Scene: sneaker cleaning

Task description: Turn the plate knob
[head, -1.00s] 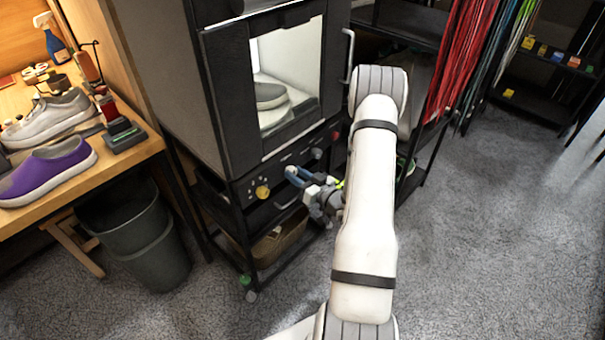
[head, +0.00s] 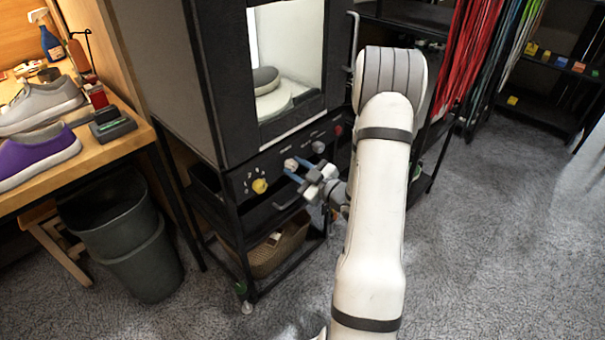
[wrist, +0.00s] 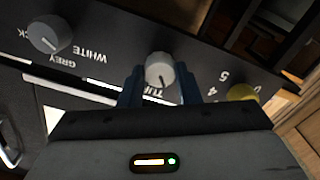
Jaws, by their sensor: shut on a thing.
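The plate knob (wrist: 160,72) is a pale grey round knob with a dark pointer line, above a partly hidden label beginning "TU". It sits on the black front panel of the cabinet, and in the head view it shows small (head: 291,164) at the fingertips. My gripper (wrist: 159,88) has its two blue fingers on either side of the knob and is shut on it. In the head view my gripper (head: 292,171) reaches the panel from the right. Behind the cabinet's window a grey shoe (head: 265,78) rests on a pale round plate (head: 273,104).
A yellow knob (head: 259,186) and another grey knob (head: 318,147) flank the held one. A red control (head: 338,131) is farther right. A bin (head: 118,230) and shoe bench (head: 120,150) stand left. Carpet is clear at right.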

